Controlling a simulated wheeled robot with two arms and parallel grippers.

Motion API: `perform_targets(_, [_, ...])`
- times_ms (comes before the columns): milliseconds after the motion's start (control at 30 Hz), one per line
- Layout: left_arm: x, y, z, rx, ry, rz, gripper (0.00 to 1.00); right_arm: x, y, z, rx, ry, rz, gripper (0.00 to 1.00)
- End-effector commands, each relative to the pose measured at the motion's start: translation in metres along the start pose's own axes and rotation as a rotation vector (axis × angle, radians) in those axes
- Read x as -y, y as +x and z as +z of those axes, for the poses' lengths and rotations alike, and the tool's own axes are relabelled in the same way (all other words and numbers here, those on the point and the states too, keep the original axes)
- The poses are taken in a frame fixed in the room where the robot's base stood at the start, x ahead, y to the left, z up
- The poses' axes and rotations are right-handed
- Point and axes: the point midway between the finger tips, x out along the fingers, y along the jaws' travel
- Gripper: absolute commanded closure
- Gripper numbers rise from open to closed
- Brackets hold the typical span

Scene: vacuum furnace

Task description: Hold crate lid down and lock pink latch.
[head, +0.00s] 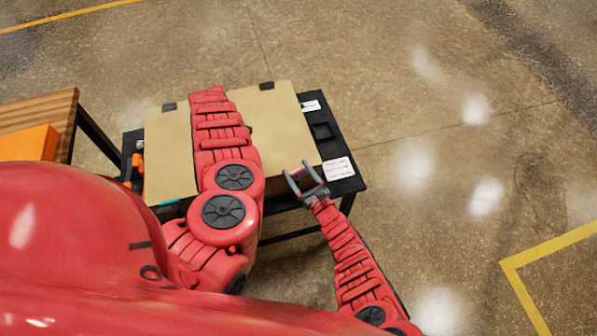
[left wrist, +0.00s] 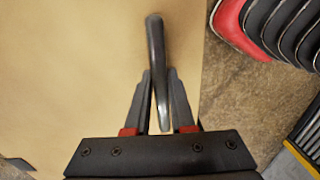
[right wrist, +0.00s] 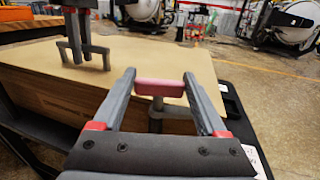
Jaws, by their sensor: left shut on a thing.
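The crate's tan lid (head: 275,125) lies flat on the wooden crate (right wrist: 75,97), looking shut. My left arm covers the lid's middle in the head view. My left gripper (left wrist: 160,85) is shut on the grey lid handle (left wrist: 156,50), which also shows in the right wrist view (right wrist: 98,50). My right gripper (head: 303,179) is open at the crate's near right edge. The pink latch (right wrist: 160,87) shows between its fingertips (right wrist: 159,76), at the lid's front edge on a grey post. I cannot tell whether the fingers touch it.
The crate stands on a black table (head: 347,184) with white labels (head: 339,168) on its right side. A wooden table (head: 50,100) with an orange object (head: 28,144) is close on the left. The floor to the right is open.

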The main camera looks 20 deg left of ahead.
Motion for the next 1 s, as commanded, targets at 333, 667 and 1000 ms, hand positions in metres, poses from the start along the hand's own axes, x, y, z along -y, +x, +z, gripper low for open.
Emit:
perform_targets(333, [-0.010,-0.004,0.002,0.004,0.000,0.031,1.00,-0.002,0.000,-0.001,0.000,0.001,0.003,0.00])
perform_targets(667, [-0.010,-0.004,0.002,0.004,0.000,0.031,1.00,-0.007,-0.012,-0.009,-0.013,0.005,0.003,0.00])
perform_targets(1000, [-0.010,-0.004,0.002,0.003,0.000,0.031,1.00,-0.004,-0.025,0.000,0.000,-0.005,0.011,0.00])
